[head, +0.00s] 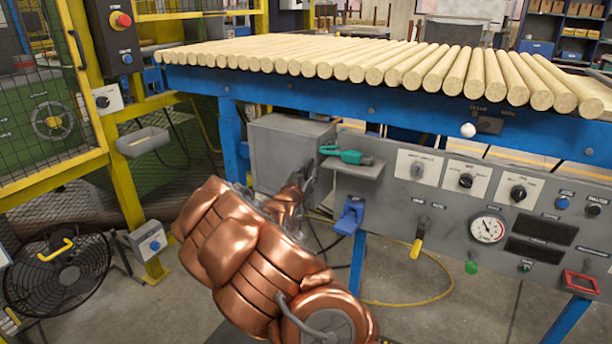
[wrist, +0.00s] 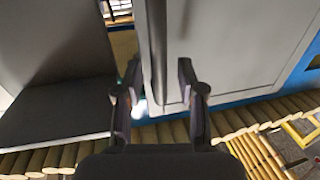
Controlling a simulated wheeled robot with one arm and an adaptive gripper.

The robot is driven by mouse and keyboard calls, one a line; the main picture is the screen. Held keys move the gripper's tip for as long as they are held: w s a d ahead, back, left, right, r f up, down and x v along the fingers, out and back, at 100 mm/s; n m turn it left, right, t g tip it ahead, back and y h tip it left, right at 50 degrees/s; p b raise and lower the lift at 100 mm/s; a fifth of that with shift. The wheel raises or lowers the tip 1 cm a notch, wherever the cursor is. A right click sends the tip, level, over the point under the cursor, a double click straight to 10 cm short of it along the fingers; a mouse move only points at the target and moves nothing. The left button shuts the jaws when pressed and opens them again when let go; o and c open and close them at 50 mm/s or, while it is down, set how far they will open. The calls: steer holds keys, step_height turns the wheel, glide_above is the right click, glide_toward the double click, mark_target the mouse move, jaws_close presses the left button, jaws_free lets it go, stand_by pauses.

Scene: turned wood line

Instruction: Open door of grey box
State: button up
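The grey box (head: 288,150) is mounted under the table's left part in the head view. My copper arm covers its lower front. In the wrist view, which looks upside down, the box's pale grey front panel (wrist: 232,45) fills the upper middle and right. A dark upright strip runs along its left side. My gripper (wrist: 158,72) is open, with a finger on each side of that edge. I cannot tell whether the fingers touch it. In the head view my gripper (head: 302,182) is at the box's right front edge. The door looks shut, but its far side is hidden.
A small shelf (head: 352,168) with a green-handled tool (head: 346,155) is just right of the box. A blue holder (head: 349,216) hangs below it. A control panel (head: 462,215) extends right. Wooden rods (head: 400,65) cover the table above. A yellow fence post (head: 127,190) stands left.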

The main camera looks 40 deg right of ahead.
steer(key=shift+c, duration=0.2)
jaws_close()
stand_by(0.6)
